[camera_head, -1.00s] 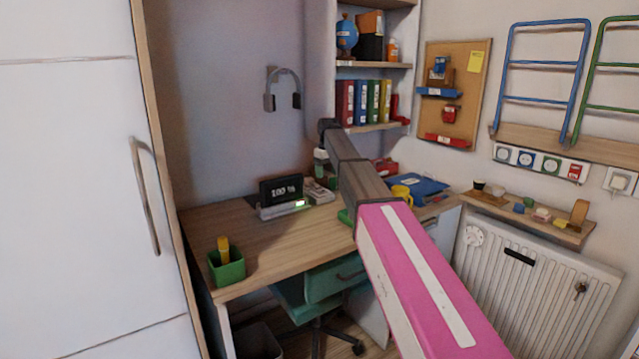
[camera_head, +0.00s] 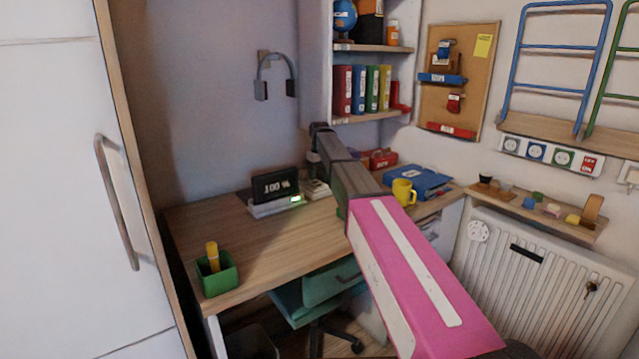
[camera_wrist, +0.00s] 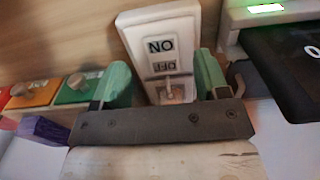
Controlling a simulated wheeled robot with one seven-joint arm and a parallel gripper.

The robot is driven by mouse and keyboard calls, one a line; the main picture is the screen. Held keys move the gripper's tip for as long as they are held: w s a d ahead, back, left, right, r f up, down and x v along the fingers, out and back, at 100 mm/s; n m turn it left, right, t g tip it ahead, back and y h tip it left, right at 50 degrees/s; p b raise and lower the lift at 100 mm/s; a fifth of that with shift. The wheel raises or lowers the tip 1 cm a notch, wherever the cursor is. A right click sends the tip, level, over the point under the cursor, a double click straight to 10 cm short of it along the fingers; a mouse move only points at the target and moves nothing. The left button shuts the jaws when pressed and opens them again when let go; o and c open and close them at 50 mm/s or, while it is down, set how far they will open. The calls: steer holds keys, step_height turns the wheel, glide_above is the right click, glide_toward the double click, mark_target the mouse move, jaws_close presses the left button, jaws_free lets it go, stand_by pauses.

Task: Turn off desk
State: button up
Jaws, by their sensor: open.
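The desk (camera_head: 255,235) has a wooden top against the wall. A white switch box (camera_head: 317,189) sits on it beside the black display; in the wrist view the white switch box (camera_wrist: 158,25) carries upside-down or mirrored lettering like "ON" and "OFF" and a small lever (camera_wrist: 171,88). My gripper (camera_wrist: 163,85) is open, its two green fingertips on either side of the lower part of the box. Whether they touch it I cannot tell. In the head view my arm hides most of the gripper.
A black display (camera_head: 275,186) on a white base with a lit green light stands left of the switch. A green pen cup (camera_head: 217,275), yellow mug (camera_head: 403,191) and blue folder (camera_head: 420,181) are on the desk. Orange tile (camera_wrist: 33,94) and green tile (camera_wrist: 78,88) show at left. The desk's front middle is clear.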

mark_target(320, 186)
steer(key=shift+f, duration=1.9)
steer(key=shift+c, duration=0.3)
